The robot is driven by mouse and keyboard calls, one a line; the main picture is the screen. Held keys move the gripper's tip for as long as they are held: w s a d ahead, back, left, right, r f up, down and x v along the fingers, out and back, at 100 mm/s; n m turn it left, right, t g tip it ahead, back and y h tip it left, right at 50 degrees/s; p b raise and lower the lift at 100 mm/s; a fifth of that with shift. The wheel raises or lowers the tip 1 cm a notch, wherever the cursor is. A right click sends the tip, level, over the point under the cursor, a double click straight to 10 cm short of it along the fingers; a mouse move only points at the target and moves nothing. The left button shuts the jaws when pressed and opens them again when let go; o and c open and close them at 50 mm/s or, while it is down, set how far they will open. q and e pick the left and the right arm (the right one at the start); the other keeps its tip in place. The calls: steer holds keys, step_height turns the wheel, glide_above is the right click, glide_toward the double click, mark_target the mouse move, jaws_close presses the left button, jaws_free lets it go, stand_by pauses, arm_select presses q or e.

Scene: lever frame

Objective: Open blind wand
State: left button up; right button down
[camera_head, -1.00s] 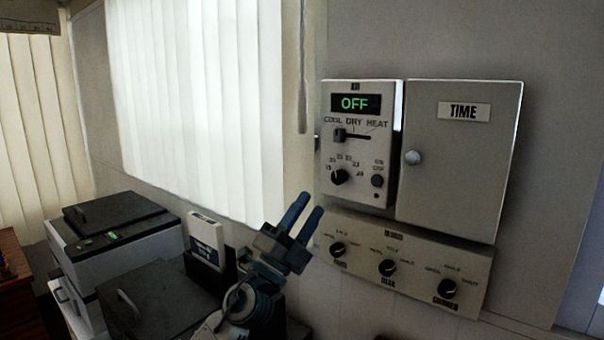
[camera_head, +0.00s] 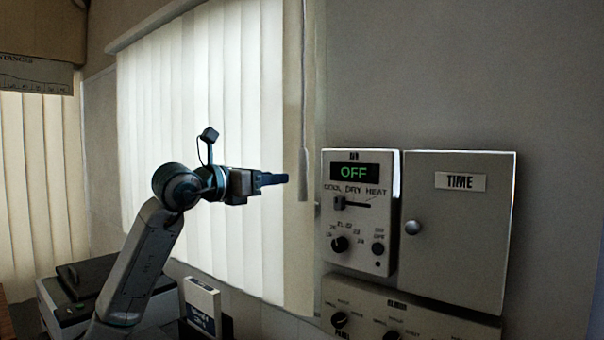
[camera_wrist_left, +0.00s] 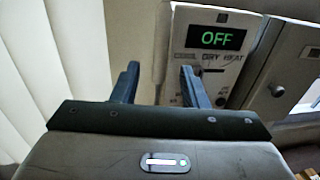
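The blind wand (camera_head: 303,150) is a thin pale vertical rod in the head view. It hangs at the right side of the blinds (camera_head: 200,130), with a thicker lower end. My left gripper (camera_head: 284,179) points right, with its dark blue fingertips just left of the wand's lower part in the picture. I cannot tell whether they touch it. In the left wrist view, the fingers (camera_wrist_left: 160,68) stand apart with a gap between them. My right gripper is not in view.
An air control panel (camera_head: 360,258) reading OFF and a TIME cabinet (camera_head: 455,270) are on the wall right of the wand. A dial panel (camera_head: 365,321) sits below. A printer-like machine (camera_head: 60,311) and a white box (camera_head: 203,300) stand lower left.

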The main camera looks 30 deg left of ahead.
mark_target(299, 174)
arm_select(q)
steer(key=p+x, duration=0.4)
steer(key=x, duration=0.4)
steer(key=shift+w+d+r, duration=0.1)
steer(key=shift+d+r, duration=0.05)
steer(key=shift+w+d+f+p, duration=0.2)
steer(key=shift+w+p, duration=0.2)
steer(key=shift+w, duration=0.3)
steer(key=shift+c, duration=0.2)
steer(key=shift+a, duration=0.1)
jaws_close()
